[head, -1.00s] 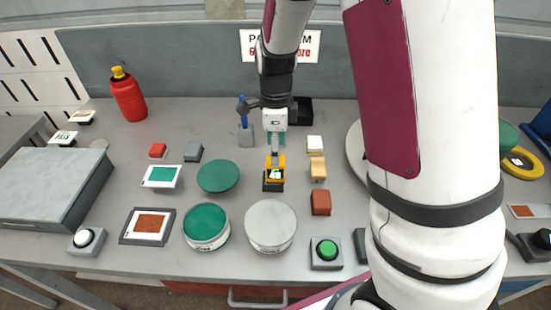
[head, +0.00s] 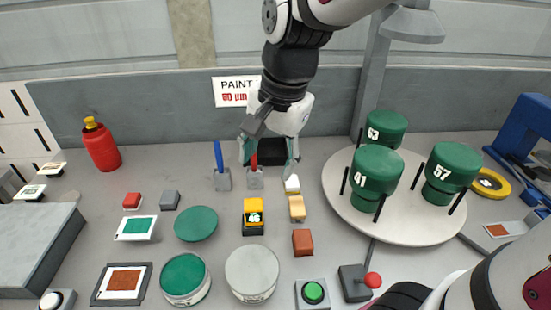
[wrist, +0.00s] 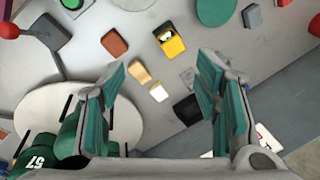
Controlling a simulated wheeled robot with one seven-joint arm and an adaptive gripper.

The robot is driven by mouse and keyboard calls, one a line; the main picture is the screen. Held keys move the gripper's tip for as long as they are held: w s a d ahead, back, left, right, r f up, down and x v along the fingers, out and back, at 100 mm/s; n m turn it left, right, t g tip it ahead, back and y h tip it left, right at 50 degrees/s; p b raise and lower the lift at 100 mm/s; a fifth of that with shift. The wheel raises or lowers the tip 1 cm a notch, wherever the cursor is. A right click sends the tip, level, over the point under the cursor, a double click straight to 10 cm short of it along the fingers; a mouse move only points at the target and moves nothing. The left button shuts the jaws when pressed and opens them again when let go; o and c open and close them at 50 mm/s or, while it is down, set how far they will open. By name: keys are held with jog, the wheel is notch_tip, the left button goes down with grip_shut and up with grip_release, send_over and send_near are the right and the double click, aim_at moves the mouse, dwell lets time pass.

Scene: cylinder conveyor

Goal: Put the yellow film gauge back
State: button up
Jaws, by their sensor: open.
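The yellow film gauge (head: 254,217) sits upright in a small dark holder on the table, with its number display showing 46. It also shows in the wrist view (wrist: 173,46), beyond my fingertips. My gripper (head: 268,168) is open and empty, raised behind the gauge near the back of the table, apart from it. In the wrist view its two fingers (wrist: 162,75) are spread wide with nothing between them. In the head view the gripper partly covers the red-handled tool and the black box at the back.
A tan block (head: 297,208) and a brown block (head: 302,242) stand right of the gauge. A green disc (head: 196,224) lies left. Two round tins stand in front. A white turntable (head: 343,205) holds green cylinders at right. A blue-handled tool (head: 219,160) stands behind.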

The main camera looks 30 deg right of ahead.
jog(key=s+r+n+t, duration=0.2)
jog(key=s+r+n, duration=0.1)
jog(key=s+n, duration=0.8)
jog(key=shift+s+d+r+t+h, duration=0.2)
jog(key=shift+s+t+h, duration=0.1)
jog(key=shift+h, duration=0.1)
